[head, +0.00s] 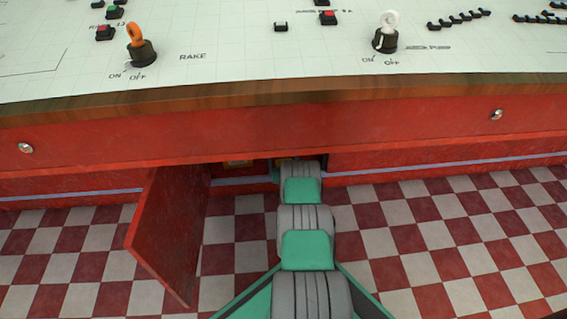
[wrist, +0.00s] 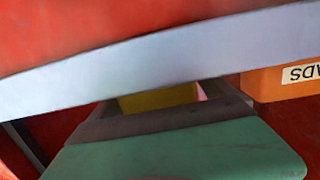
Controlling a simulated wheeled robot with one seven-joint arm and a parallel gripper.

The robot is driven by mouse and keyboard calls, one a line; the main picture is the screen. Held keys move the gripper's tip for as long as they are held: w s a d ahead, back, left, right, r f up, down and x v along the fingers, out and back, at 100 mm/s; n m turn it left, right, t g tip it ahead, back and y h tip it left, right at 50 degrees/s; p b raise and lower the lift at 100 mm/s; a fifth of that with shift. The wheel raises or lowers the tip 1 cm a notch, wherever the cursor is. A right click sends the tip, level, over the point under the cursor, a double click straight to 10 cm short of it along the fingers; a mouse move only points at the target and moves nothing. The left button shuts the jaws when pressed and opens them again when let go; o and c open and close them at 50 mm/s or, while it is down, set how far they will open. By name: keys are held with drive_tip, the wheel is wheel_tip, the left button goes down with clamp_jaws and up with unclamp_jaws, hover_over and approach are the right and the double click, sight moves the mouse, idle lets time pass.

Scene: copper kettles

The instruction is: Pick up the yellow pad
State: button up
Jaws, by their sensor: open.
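In the wrist view, a yellow patch (wrist: 158,101), which looks like part of the yellow pad, shows just beyond the grey front edge of my gripper (wrist: 160,118). Most of it is hidden, and I cannot tell whether the gripper touches it. My gripper's green and grey body fills the lower middle of that view; it is open, its fingertips not clearly seen. In the head view my arm reaches into the dark opening under the counter, and its end is hidden there.
A red cabinet door (head: 168,235) stands open left of my arm. The counter edge (head: 410,92) overhangs the opening. In the wrist view a pale strip (wrist: 150,58) crosses above my gripper, and an orange box (wrist: 280,84) labelled "ADS", upside down, sits at right. The checkered floor is clear.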

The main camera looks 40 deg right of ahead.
drive_tip(key=shift+c, duration=0.4)
drive_tip(key=c, duration=1.3)
drive_tip(key=shift+v, duration=0.8)
drive_tip(key=shift+c, duration=0.2)
drive_tip(key=o, duration=1.4)
drive_tip(key=shift+f, duration=0.15)
drive_tip(key=shift+p, duration=0.35)
drive_tip(key=p+v, duration=0.4)
drive_tip(key=v, duration=0.3)
drive_tip(key=shift+s+a, duration=0.3)
